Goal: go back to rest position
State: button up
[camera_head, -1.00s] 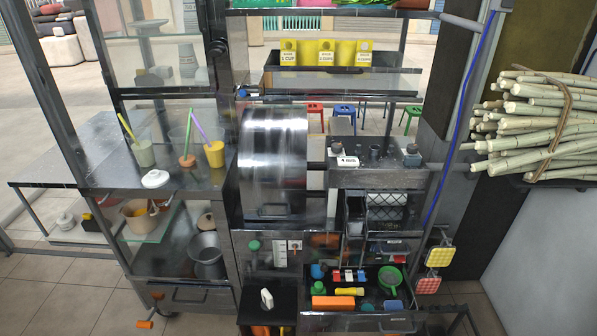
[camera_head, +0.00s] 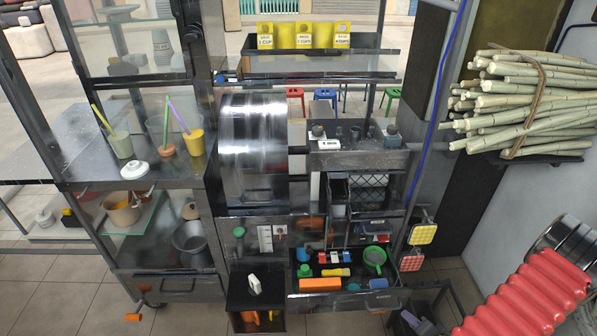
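My gripper is not in view; no fingertips show in the head view. A red ribbed part with a metal cylinder behind it reaches in at the lower right corner; it looks like part of my arm. The sugarcane press, with its shiny metal drum (camera_head: 253,148), stands in the middle of the view. I see nothing held.
A tied sugarcane bundle (camera_head: 525,105) lies on a shelf at the right. A side counter (camera_head: 95,176) holds cups at the left. A tool tray (camera_head: 345,302) sits low in front. Yellow holders (camera_head: 311,36) stand on the upper shelf. Tiled floor shows at lower left.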

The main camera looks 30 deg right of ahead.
jog(key=w+d+r+n+g, duration=0.2)
jog(key=w+r+n, duration=0.1)
jog(key=w+r, duration=0.3)
jog(key=w+d+r+n+g, duration=0.1)
jog(key=w+d+r+n, duration=0.1)
jog(key=w+r, duration=0.45)
jog(key=w+a+r+n+h, duration=0.1)
jog(key=w+a+r, duration=0.15)
jog(key=r, duration=0.35)
jog(key=w+a+r+n+g, duration=0.1)
jog(key=w+a+r, duration=0.15)
jog(key=r, duration=0.25)
jog(key=w+a+r+n+h, duration=0.1)
jog(key=a+r, duration=0.2)
jog(key=r, duration=0.3)
jog(key=s+a+r+n+y, duration=0.1)
jog(key=a+r+n, duration=0.1)
jog(key=a+r, duration=0.5)
jog(key=s+a+r+n+y, duration=0.1)
jog(key=a+r, duration=0.2)
jog(key=a, duration=0.8)
jog(key=a+r+n+y, duration=0.1)
jog(key=a+r+n, duration=0.1)
jog(key=a+r, duration=0.55)
jog(key=s+a+n+y, duration=0.2)
jog(key=s+a, duration=0.5)
jog(key=a, duration=0.3)
jog(key=shift+a+r, duration=0.3)
jog(key=shift+r, duration=0.05)
jog(key=shift+d, duration=0.1)
